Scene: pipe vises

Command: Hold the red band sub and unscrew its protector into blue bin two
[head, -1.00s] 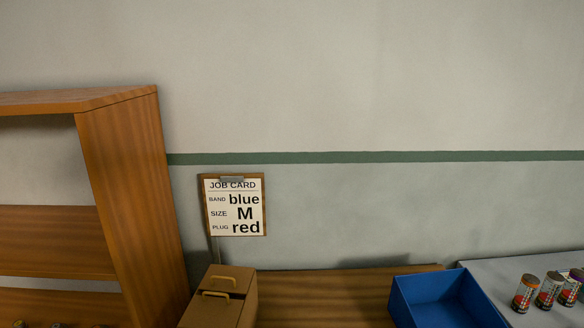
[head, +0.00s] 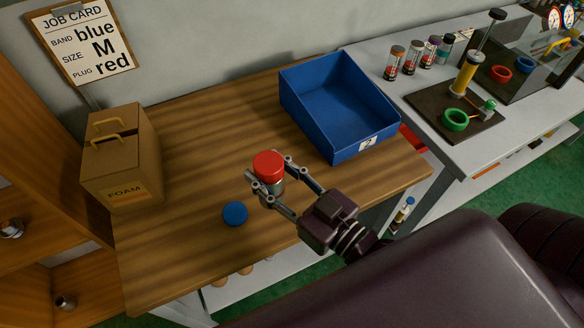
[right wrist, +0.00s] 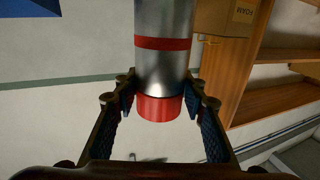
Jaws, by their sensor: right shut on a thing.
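The red band sub (head: 271,186) is a metal cylinder with a red protector (head: 268,163) on its upper end. In the right wrist view its metal body (right wrist: 160,72) carries a red band (right wrist: 162,43), and the red protector (right wrist: 159,108) sits on the end nearer my palm. My right gripper (head: 271,180) is shut around the sub beside the seam below the protector; the sub stands upright at the table's front part. Blue bin two (head: 327,82), open and labelled 2, stands behind it to the right and looks empty. My left gripper is not in view.
A FOAM box (head: 125,165) stands at the left. A grey bench (head: 480,155) with several small cans and a green ring is at the right. The table's middle is clear.

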